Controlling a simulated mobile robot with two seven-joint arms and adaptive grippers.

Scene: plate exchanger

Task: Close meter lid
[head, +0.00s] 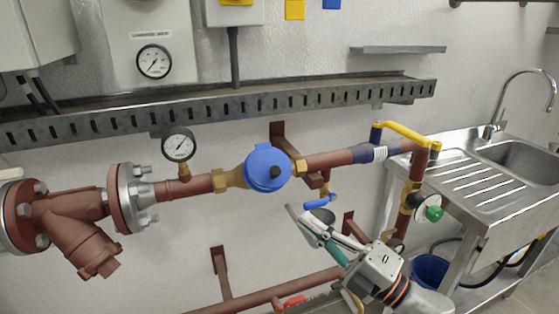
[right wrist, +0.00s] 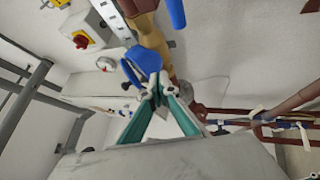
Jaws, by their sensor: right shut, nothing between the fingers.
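The water meter has a round blue head with a blue lid (head: 266,160) and sits on a brass body in the red-brown pipe. A small dark round part shows on the blue face. The lid's exact angle is hard to tell. My right gripper (head: 305,220) is below and to the right of the meter, apart from it in the head view. Its fingers are shut and empty. In the right wrist view the blue lid (right wrist: 146,60) appears just beyond the fingertips of my right gripper (right wrist: 158,88); contact cannot be made out. My left gripper is not in view.
A pressure gauge (head: 178,146) stands on the pipe left of the meter. A perforated metal tray (head: 220,113) runs above. A steel sink (head: 490,175) stands far right.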

